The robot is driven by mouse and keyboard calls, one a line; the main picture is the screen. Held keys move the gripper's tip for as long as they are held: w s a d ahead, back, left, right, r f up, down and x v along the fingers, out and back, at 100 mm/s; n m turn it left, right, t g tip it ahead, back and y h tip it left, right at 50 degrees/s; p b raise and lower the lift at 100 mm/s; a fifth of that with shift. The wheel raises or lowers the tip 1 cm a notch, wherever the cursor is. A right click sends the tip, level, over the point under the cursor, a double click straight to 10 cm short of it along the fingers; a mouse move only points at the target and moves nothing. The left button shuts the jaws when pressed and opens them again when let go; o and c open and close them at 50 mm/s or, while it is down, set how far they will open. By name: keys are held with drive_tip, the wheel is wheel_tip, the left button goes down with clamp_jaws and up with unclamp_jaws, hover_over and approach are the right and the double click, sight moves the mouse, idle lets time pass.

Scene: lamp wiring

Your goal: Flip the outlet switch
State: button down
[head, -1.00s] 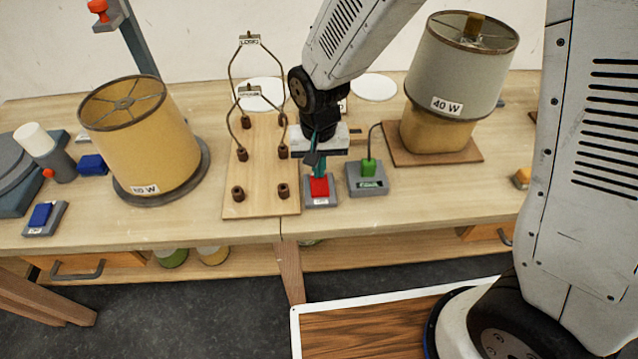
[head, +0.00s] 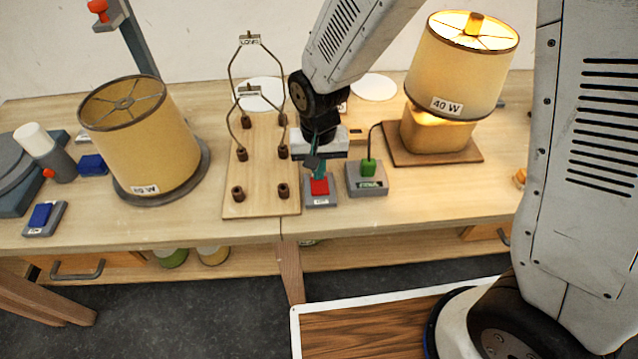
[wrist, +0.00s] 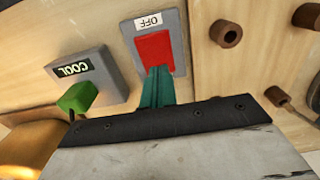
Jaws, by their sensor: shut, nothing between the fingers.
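The outlet switch is a red rocker (head: 319,187) on a small grey box (head: 320,203) near the table's front edge. It also shows in the wrist view as a red rocker (wrist: 155,48) beside an "OFF" label. My gripper (head: 318,174) is shut and empty, its teal fingertips pointing down at the rocker. In the wrist view the fingertips (wrist: 157,82) overlap the rocker's near end; I cannot tell whether they touch it. The lamp (head: 462,65) marked "40 W" at the right is lit. A green plug (head: 368,167) sits in the grey outlet box (head: 367,187) beside the switch.
A wooden board (head: 262,190) with wire frames and pegs stands just left of the switch. The front strip of table is mostly clear.

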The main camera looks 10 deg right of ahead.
wheel_tip(320, 180, up, 7)
drive_tip(key=shift+f, duration=0.2)
idle(0.5)
idle(0.4)
drive_tip(key=s+d+r+t, duration=0.1)
drive_tip(key=s+d+r, duration=1.6)
drive_tip(key=s+d, duration=0.2)
drive_tip(key=shift+s+d+r, duration=0.15)
drive_tip(key=shift+s+d, duration=0.15)
drive_tip(key=shift+d, duration=0.6)
